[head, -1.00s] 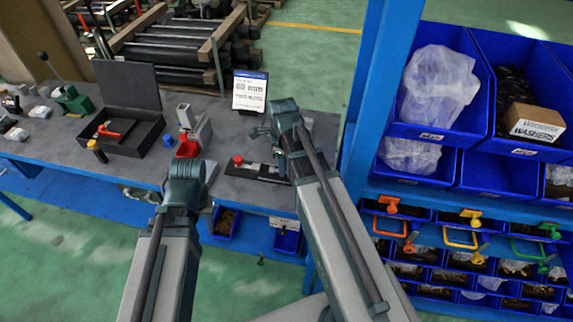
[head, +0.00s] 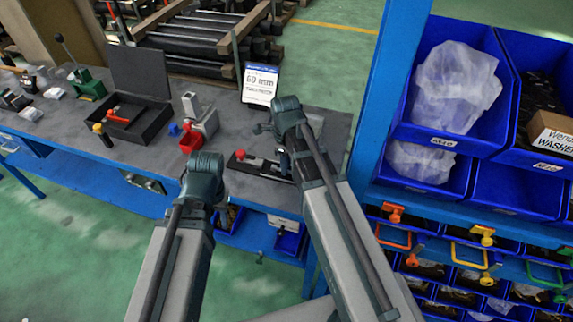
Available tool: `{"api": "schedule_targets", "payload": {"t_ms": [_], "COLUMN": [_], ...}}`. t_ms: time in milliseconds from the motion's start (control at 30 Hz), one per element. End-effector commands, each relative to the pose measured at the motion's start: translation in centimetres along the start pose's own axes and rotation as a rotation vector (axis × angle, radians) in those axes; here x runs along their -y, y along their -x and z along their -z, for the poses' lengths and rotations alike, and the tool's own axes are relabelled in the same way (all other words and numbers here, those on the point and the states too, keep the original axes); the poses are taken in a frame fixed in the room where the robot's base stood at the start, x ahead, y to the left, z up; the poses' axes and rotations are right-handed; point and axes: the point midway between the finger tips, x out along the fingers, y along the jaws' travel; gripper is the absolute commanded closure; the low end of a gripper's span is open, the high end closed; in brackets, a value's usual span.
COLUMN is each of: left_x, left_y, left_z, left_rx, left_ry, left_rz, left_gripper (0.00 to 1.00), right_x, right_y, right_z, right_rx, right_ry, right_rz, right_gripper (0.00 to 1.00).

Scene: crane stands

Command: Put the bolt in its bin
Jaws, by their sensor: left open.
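I cannot pick out a bolt for certain in the head view. Several blue bins stand on the rack at the right, among them an empty-looking blue bin (head: 517,190). Rows of smaller parts bins (head: 470,277) sit below it, their contents too small to name. My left gripper (head: 203,182) is at the front edge of the bench, open, its fingers mostly hidden by the wrist. My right gripper (head: 284,158) is over the bench's right part, beside a dark strip with a red knob (head: 241,155). Its fingers are too hidden to tell their state.
The grey bench (head: 75,117) carries an open black case (head: 150,128), a red cup (head: 190,142) and a printed card (head: 260,84). A blue rack post (head: 385,95) stands right of my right arm. Bagged parts (head: 455,85) and a washers box (head: 552,132) fill upper bins.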

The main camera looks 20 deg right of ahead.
Motion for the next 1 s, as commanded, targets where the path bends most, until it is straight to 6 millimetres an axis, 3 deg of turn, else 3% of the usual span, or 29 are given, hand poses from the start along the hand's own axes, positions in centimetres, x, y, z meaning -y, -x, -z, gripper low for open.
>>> {"api": "schedule_targets", "payload": {"t_ms": [100, 533, 833, 1000], "left_x": [0.0, -0.1, 0.3, 0.5], "left_y": [0.0, -0.5, 2.8, 5.3], "left_z": [0.0, 0.0, -0.2, -0.3], "left_rx": [0.0, 0.0, 0.0, 0.0], "left_ry": [0.0, 0.0, 0.0, 0.0], "left_rz": [0.0, 0.0, 0.0, 0.0], "left_gripper": [0.58, 0.58, 0.58, 0.58], "right_x": [0.0, 0.0, 0.0, 0.3], "right_y": [0.0, -0.5, 2.8, 5.4], "right_z": [0.0, -0.1, -0.1, -1.1], "right_rx": [0.0, 0.001, 0.001, 0.001], "right_ry": [0.0, 0.001, 0.001, 0.001], "right_rz": [0.0, 0.0, 0.0, 0.0], "right_gripper": [0.56, 0.56, 0.56, 0.56]}}
